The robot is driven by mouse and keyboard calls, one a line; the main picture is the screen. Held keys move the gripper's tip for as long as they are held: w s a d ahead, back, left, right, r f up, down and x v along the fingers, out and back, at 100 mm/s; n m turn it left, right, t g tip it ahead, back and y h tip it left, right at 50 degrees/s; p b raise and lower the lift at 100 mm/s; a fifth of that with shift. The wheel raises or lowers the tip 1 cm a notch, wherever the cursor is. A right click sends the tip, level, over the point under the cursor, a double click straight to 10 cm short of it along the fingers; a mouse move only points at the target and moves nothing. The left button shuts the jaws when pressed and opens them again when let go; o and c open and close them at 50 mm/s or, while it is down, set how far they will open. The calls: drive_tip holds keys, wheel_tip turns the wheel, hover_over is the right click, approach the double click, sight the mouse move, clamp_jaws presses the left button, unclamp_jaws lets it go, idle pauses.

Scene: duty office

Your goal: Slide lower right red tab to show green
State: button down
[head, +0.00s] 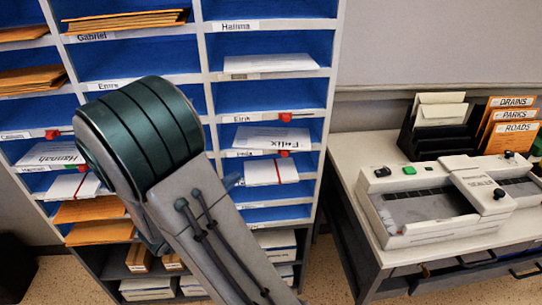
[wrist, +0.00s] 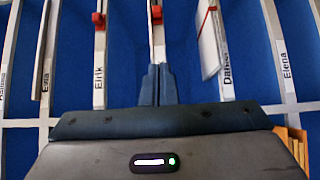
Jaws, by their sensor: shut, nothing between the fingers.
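The lower right red tab (head: 284,153) sits on a shelf-edge strip in the right column of the pigeonhole rack, with no green seen beside it. In the wrist view this tab (wrist: 156,14) is near the top of the middle strip. My gripper (wrist: 158,70) is shut and empty, its fingertips in line with that strip, a little short of the tab; I cannot tell whether they touch the strip. In the head view only a bit of my gripper (head: 232,181) shows past my arm, left of and below the tab. The strip's label is partly hidden.
Another red tab (head: 285,117) is on the Eirik strip above. Two more red tabs sit on the left column, one (head: 82,168) with green beside it. White envelopes (head: 272,138) lie in nearby slots. A side table (head: 350,185) with a sealer machine (head: 440,200) stands right.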

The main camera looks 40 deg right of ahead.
approach(280, 152)
drive_tip(key=w+d, duration=0.1)
drive_tip(key=w+d+b, duration=0.1)
drive_tip(key=w, duration=0.1)
drive_tip(key=shift+d+f, duration=0.1)
drive_tip(key=shift+d, duration=0.1)
drive_tip(key=d, duration=0.1)
drive_tip(key=s+d, duration=0.1)
drive_tip(key=d, duration=0.1)
drive_tip(key=shift+s, duration=0.3)
drive_tip(key=shift+s+d, duration=0.15)
drive_tip(key=shift+d, duration=0.1)
